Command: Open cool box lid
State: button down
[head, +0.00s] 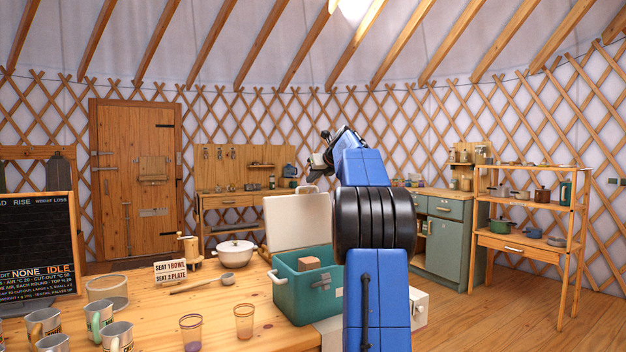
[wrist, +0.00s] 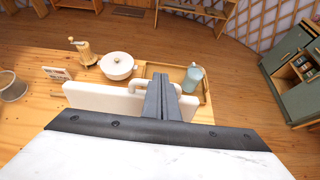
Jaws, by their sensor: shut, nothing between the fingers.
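The teal cool box (head: 308,296) stands on the wooden table, with a white handle at its side and a brown block (head: 309,264) inside. Its cream lid (head: 290,224) is up and open, standing at the back of the box. The lid's edge also shows in the wrist view (wrist: 100,100), with a pale loop handle (wrist: 137,85) on it. My gripper (head: 318,161) is raised above the lid in the head view. In the wrist view my gripper (wrist: 160,82) has its fingers together, overlapping the lid and handle; I cannot tell whether they touch. It holds nothing.
A white lidded pot (head: 235,253), a wooden grinder (head: 189,249), a seat sign (head: 170,271), a ladle, glasses and several mugs (head: 100,318) stand left of the box. A shelf (head: 533,221) stands right.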

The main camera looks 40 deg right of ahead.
jog(key=shift+s, duration=0.1)
notch_tip(320, 180, up, 12)
jog(key=s, duration=0.1)
jog(key=shift+a+f, duration=0.15)
jog(key=shift+f, duration=0.1)
dwell(0.9)
